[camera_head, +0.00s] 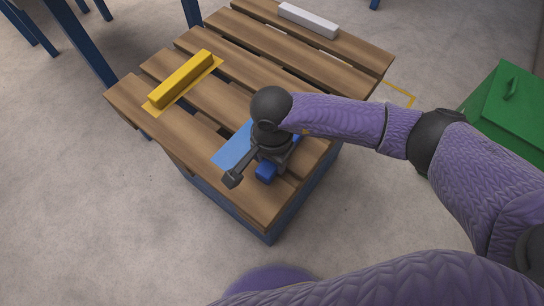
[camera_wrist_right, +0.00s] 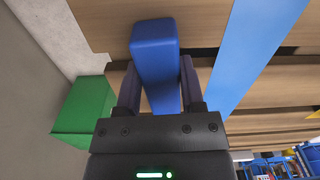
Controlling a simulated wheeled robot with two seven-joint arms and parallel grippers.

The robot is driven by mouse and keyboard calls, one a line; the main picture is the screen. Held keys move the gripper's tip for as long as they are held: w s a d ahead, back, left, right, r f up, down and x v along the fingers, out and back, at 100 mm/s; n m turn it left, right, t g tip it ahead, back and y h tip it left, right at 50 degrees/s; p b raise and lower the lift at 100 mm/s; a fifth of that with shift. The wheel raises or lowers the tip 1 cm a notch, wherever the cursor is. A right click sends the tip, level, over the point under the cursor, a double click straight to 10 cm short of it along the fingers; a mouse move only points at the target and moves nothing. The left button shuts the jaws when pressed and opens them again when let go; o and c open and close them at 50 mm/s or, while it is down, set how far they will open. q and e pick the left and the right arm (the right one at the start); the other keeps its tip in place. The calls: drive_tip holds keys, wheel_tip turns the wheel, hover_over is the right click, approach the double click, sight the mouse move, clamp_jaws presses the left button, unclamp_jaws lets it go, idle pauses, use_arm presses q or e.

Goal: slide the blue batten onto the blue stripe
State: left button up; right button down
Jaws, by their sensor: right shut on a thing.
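The blue batten (camera_head: 265,173) lies on the wooden slats near the front corner of the slatted top, mostly hidden under my right gripper (camera_head: 268,164) in the head view. In the right wrist view the batten (camera_wrist_right: 154,60) sits between the two fingers of the right gripper (camera_wrist_right: 160,86), which is shut on it. The flat blue stripe (camera_head: 232,152) lies on the slats to the left of the batten, partly covered by my wrist. In the right wrist view the stripe (camera_wrist_right: 252,50) is to the right, apart from the batten and at an angle to it. My left gripper is not in view.
A yellow batten (camera_head: 180,78) lies on a yellow stripe at the left of the slatted top (camera_head: 255,207). A white batten (camera_head: 308,19) lies at the far edge. Gaps run between the slats. A green box (camera_head: 505,105) stands on the floor at the right.

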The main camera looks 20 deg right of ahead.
sight(243, 151)
drive_tip(key=shift+w+a+f+b, duration=0.15)
drive_tip(key=shift+w+a+b, duration=0.1)
drive_tip(key=shift+w+b, duration=0.05)
drive_tip(key=shift+w+a+b, duration=0.45)
drive_tip(key=shift+w+a, duration=0.05)
drive_tip(key=shift+w+a+b, duration=0.3)
drive_tip(key=shift+a+b, duration=0.05)
drive_tip(key=shift+w+a+b, duration=0.45)
drive_tip(key=shift+w+b, duration=0.05)
drive_tip(key=shift+w, duration=0.05)
drive_tip(key=shift+w+a+b, duration=0.35)
drive_tip(key=shift+b, duration=0.05)
drive_tip(key=shift+w+a+b, duration=0.6)
drive_tip(key=shift+w+b, duration=0.05)
drive_tip(key=shift+b, duration=0.1)
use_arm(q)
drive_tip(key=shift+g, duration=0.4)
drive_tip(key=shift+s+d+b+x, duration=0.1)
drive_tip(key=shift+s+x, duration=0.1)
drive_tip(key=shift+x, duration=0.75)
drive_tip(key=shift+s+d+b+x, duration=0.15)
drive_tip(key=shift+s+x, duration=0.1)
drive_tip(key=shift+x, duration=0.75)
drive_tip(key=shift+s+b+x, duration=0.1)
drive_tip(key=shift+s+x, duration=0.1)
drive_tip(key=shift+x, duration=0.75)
use_arm(e)
drive_tip(key=shift+w+a, duration=0.35)
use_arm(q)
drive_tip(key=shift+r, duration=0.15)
